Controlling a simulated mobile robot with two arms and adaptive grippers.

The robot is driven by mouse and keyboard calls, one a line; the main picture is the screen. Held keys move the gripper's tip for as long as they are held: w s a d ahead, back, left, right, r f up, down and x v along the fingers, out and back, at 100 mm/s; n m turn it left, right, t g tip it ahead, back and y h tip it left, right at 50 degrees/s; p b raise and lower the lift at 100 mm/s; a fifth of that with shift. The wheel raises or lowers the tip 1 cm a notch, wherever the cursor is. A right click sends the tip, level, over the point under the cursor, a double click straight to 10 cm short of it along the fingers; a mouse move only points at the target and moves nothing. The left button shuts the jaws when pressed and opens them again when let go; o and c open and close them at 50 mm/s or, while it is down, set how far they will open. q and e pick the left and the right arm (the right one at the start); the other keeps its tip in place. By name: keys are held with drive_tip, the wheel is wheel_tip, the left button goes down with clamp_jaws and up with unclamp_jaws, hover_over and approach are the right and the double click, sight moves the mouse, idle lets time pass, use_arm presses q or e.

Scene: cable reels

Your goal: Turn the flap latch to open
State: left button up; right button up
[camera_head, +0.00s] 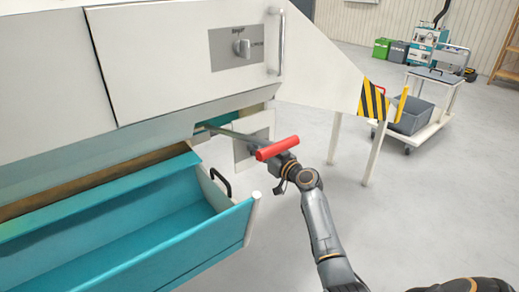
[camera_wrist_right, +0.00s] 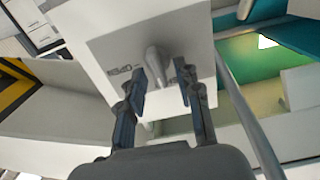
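My right gripper (camera_wrist_right: 161,75) is open, with one finger on each side of the knob and gaps visible. Whether the fingertips reach past the knob is unclear. In the head view the white panel (camera_head: 240,158) is low under the machine, and my right arm reaches to it. My left gripper is not in view.
A similar knob (camera_head: 242,47) is on a grey plate on the white upper front. A teal drawer (camera_head: 120,258) stands open at lower left. A rod (camera_wrist_right: 250,128) passes right of my gripper. A cart with a grey bin (camera_head: 411,117) stands at right on open floor.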

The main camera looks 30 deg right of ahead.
drive_tip(key=shift+s+r, duration=0.1)
drive_tip(key=shift+r, duration=0.05)
clamp_jaws()
